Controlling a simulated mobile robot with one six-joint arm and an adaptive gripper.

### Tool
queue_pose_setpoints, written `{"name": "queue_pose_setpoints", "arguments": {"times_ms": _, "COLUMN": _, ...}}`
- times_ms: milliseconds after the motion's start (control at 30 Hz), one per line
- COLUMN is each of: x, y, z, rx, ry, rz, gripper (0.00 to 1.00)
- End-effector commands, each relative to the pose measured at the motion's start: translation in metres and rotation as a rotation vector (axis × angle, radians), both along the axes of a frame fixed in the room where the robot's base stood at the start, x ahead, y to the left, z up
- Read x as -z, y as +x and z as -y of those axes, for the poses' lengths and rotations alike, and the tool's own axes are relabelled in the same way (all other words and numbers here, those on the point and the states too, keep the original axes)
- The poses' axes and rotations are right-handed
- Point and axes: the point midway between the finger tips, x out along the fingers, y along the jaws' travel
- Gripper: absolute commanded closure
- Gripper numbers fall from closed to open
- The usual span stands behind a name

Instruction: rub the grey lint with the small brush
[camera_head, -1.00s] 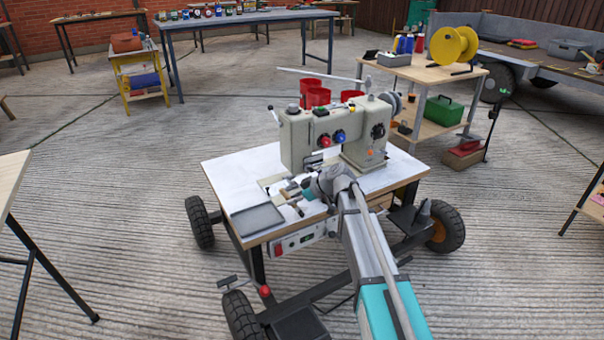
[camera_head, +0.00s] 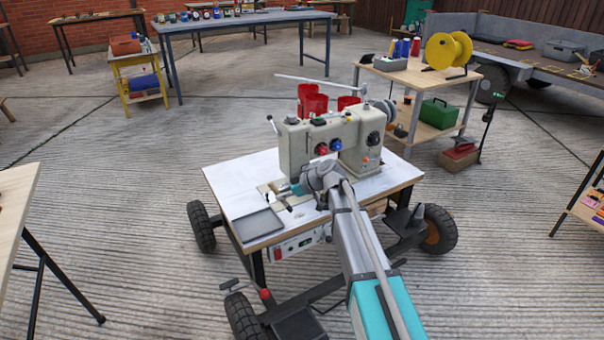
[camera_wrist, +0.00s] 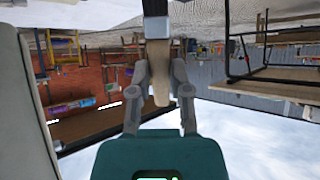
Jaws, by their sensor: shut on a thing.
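The small brush (camera_wrist: 161,78), with a pale wooden handle and a dark head, is held between the fingers of my gripper (camera_wrist: 160,92) in the wrist view. The dark head (camera_wrist: 156,24) points away from the gripper, toward the top of that picture. In the head view my gripper (camera_head: 291,190) is low over the front left of the sewing machine's (camera_head: 297,146) bed, beside a beige plate (camera_head: 268,188). I cannot make out the grey lint in either view; it may be too small or hidden by my arm. Whether the brush touches anything is unclear.
The sewing machine stands on a wheeled white-topped table (camera_head: 225,180) with a dark grey tray (camera_head: 257,225) at its front left. Red cups (camera_head: 312,101) and a thin rod rise above the machine. A shelf table with a yellow spool (camera_head: 450,50) stands behind right.

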Motion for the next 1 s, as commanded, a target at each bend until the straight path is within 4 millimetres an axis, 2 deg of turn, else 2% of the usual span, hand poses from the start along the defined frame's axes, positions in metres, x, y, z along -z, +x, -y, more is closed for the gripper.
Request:
{"name": "queue_pose_setpoints", "arguments": {"times_ms": 33, "x": -0.009, "y": 0.0, "z": 0.0, "rx": 0.0, "ry": 0.0, "rz": 0.0, "gripper": 1.0}}
{"name": "queue_pose_setpoints", "arguments": {"times_ms": 167, "x": -0.016, "y": 0.0, "z": 0.0, "rx": 0.0, "ry": 0.0, "rz": 0.0, "gripper": 1.0}}
{"name": "queue_pose_setpoints", "arguments": {"times_ms": 667, "x": -0.019, "y": 0.0, "z": 0.001, "rx": 0.001, "ry": 0.0, "rz": 0.001, "gripper": 1.0}}
{"name": "queue_pose_setpoints", "arguments": {"times_ms": 1000, "x": -0.046, "y": 0.001, "z": 0.002, "rx": 0.001, "ry": 0.0, "rz": 0.0, "gripper": 1.0}}
